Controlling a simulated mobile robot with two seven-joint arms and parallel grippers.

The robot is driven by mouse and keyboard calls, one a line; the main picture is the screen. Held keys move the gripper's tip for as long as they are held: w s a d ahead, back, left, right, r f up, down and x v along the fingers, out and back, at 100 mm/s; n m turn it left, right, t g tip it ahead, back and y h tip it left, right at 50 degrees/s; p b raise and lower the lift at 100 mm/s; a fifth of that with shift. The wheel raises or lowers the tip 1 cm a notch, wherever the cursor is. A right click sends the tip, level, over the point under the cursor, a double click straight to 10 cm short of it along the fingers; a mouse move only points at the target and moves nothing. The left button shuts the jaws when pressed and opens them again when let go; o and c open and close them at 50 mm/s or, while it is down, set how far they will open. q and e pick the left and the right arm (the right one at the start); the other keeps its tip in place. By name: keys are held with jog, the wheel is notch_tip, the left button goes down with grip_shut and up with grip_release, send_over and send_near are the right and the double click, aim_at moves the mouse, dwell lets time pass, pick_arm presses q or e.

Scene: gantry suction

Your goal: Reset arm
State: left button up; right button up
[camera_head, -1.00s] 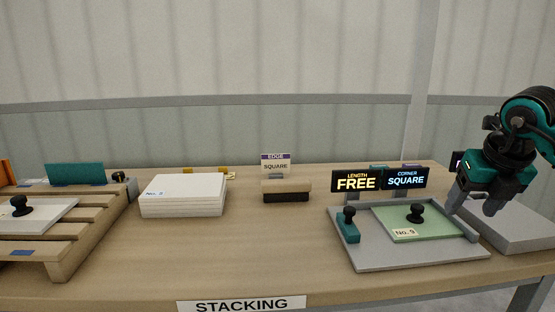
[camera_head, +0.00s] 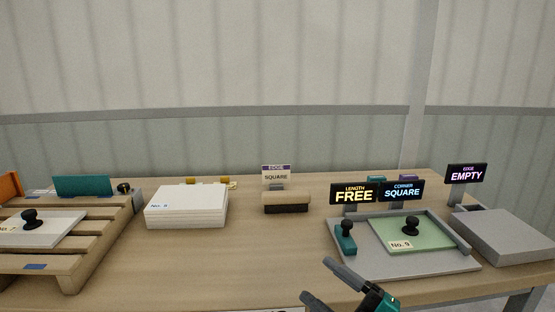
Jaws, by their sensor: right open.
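My right gripper (camera_head: 330,284) is at the bottom of the view, low in front of the table's front edge. Its two dark fingers are apart and nothing shows between them. It is in front of the grey tray (camera_head: 400,265) and apart from it. On the tray lies a green plate (camera_head: 430,234) with a black knob and a "No. 9" label. A teal block with a black knob (camera_head: 346,238) stands at the tray's left side. My left gripper is not in view.
A stack of white plates (camera_head: 187,208) stands left of the middle. A slatted wooden rack (camera_head: 88,252) with a white knobbed plate (camera_head: 40,230) is at far left. A brush-like block (camera_head: 286,203) is at centre back. A grey box (camera_head: 508,238) with an "EMPTY" sign (camera_head: 466,174) is at right.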

jog(key=s+d+f+m+t+h+p, duration=0.1)
jog(key=s+d+f+m+h, duration=0.15)
jog(key=f+m+h, duration=0.4)
jog(key=s+d+f+m+t+h, duration=0.2)
jog(key=d+f+m+h, duration=0.3)
jog(key=m, duration=0.3)
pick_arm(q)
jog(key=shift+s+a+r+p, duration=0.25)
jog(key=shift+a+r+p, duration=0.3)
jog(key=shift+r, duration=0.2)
pick_arm(e)
jog(key=s+d+f+m+g+h, duration=0.2)
jog(key=s+f+m+g, duration=0.3)
jog(key=s+f, duration=0.5)
jog(key=shift+s+f+g+h, duration=0.35)
jog(key=shift+f+h, duration=0.1)
jog(key=shift+f, duration=0.45)
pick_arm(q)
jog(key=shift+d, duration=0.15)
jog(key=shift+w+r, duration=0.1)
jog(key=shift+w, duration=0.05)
